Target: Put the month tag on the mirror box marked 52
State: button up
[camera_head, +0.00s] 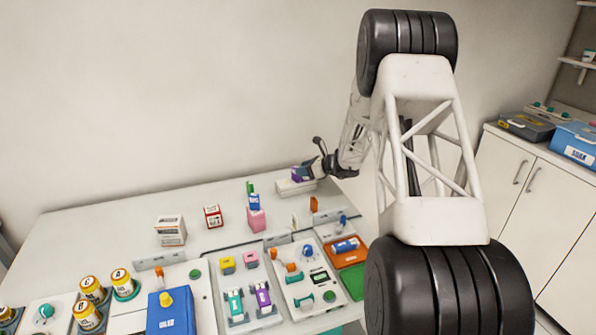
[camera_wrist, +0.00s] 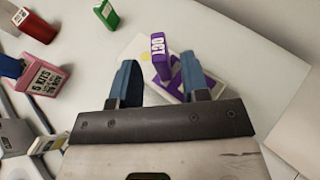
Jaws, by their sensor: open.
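A purple tag lettered OCT (camera_wrist: 158,48) stands upright on a white block (camera_wrist: 138,50) in the wrist view. It also shows as a small purple piece (camera_head: 299,174) at the table's far right in the head view. My gripper (camera_wrist: 160,76) is open, its two blue fingers apart. The tag appears between and just beyond the fingertips, nearer the right finger; I cannot tell whether they touch. In the head view my gripper (camera_head: 312,168) is beside the white block (camera_head: 296,187). No box's 52 marking is readable; a white box (camera_head: 170,232) stands at the left.
A pink box (camera_head: 256,221) with a blue piece (camera_head: 253,201) on it and a red-and-white box (camera_head: 213,216) stand mid-table. Trays with small dental items and several yellow-topped jars (camera_head: 91,287) fill the front. The table's back left is clear.

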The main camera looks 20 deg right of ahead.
jog(key=v, duration=0.8)
jog(key=shift+r, duration=0.1)
dwell(0.4)
jog(key=s+a+r+n+g+h, duration=0.1)
jog(key=s+a+r+n+g, duration=0.2)
jog(key=s+a+r+n, duration=0.65)
jog(key=s+a+r+n+g+h, duration=0.1)
jog(key=s+a+r+n+g, duration=0.45)
jog(key=s+a, duration=0.75)
jog(key=s+a+r+n+h, duration=0.1)
jog(key=s+n+h, duration=0.3)
jog(key=s, duration=1.2)
jog(key=s+a+r+n+t+h, duration=0.1)
jog(key=s+r+n+h, duration=0.2)
jog(key=s, duration=1.4)
jog(key=n, duration=0.4)
jog(key=shift+s+n+h, duration=0.35)
jog(key=shift+n+h, duration=0.05)
